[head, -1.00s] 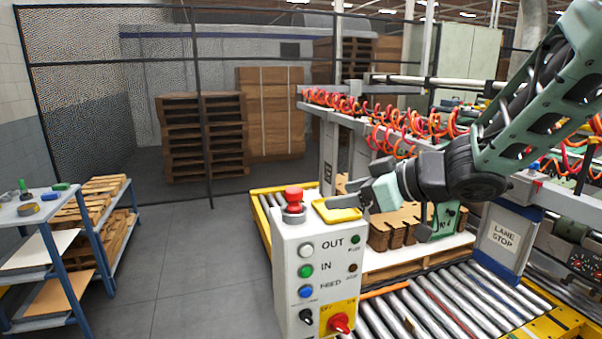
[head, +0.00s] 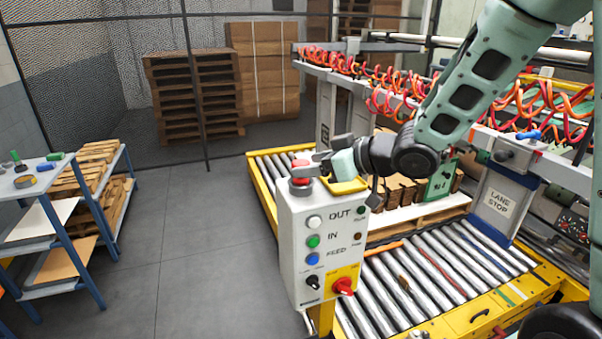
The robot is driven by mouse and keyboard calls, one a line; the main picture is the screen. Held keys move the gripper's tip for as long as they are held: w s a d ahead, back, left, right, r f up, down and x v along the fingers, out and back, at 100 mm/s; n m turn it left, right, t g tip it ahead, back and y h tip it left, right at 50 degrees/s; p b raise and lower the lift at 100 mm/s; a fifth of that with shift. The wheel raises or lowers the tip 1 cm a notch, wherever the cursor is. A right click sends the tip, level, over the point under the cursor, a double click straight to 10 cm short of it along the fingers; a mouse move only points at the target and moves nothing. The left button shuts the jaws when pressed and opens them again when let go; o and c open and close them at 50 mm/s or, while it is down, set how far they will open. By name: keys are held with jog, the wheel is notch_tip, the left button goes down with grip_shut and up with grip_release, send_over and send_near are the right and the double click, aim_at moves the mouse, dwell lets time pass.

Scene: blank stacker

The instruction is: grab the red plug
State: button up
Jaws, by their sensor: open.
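The red plug (head: 299,177) stands upright in a grey collar on top of the white control box (head: 296,235), at its left end. I take this red piece to be the plug. Nothing is held.
A yellow tray (head: 349,186) sits on the box top, right beside the plug. A red rotary switch (head: 343,287) is on the box front. A roller conveyor (head: 430,280) runs behind and right. A blue shelf rack (head: 75,230) stands left; the floor between is clear.

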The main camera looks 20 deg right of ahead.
aim_at(294, 166)
jog(key=shift+p+x, duration=1.05)
jog(key=shift+x, duration=1.9)
jog(key=shift+d, duration=0.1)
jog(key=c, duration=1.1)
